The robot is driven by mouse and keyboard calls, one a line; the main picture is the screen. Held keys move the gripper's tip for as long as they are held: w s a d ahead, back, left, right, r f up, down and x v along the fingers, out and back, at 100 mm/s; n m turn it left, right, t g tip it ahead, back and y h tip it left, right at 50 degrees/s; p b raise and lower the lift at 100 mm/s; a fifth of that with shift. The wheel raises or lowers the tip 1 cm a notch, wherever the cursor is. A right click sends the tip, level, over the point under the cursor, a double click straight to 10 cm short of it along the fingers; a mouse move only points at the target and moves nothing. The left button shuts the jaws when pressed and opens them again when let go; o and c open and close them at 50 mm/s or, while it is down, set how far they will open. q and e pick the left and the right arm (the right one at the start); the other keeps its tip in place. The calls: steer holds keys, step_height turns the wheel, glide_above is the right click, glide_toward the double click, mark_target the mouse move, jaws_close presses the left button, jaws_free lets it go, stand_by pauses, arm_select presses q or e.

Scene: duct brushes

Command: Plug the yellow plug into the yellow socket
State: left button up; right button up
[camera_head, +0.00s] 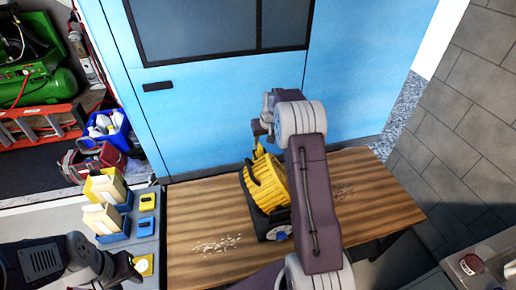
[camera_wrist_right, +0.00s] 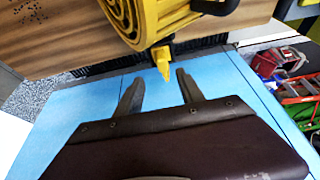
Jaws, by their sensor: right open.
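A yellow ribbed machine (camera_head: 265,185) on a dark base stands on the wooden table. A yellow tapered piece (camera_wrist_right: 163,62), possibly the plug, sticks out from it in the right wrist view. My right gripper (camera_head: 262,130) is at the machine's far end; its open fingers (camera_wrist_right: 160,76) lie either side of the tapered piece's tip, with visible gaps. My left gripper (camera_head: 135,267) is at the lower left beside a yellow block with a white round part (camera_head: 143,264); its jaw state is unclear. I cannot tell which yellow piece is the socket.
Small yellow (camera_head: 147,200) and blue (camera_head: 146,228) blocks and cream boxes (camera_head: 102,218) stand on the grey surface at left. A blue panelled wall (camera_head: 210,110) rises behind the wooden table (camera_head: 195,215). The table's left part is clear except for pale debris (camera_head: 218,243).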

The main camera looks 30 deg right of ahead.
mark_target(260, 147)
steer(key=shift+p+x, duration=0.35)
steer(key=shift+x, duration=1.6)
steer(key=p+x, duration=0.1)
steer(key=x, duration=0.3)
steer(key=shift+w+a+f, duration=0.1)
steer(key=shift+a+f, duration=0.05)
steer(key=shift+a, duration=0.1)
steer(key=shift+w+f, duration=0.25)
steer(key=shift+f, duration=0.25)
steer(key=shift+s, duration=0.1)
steer(key=shift+r, duration=0.1)
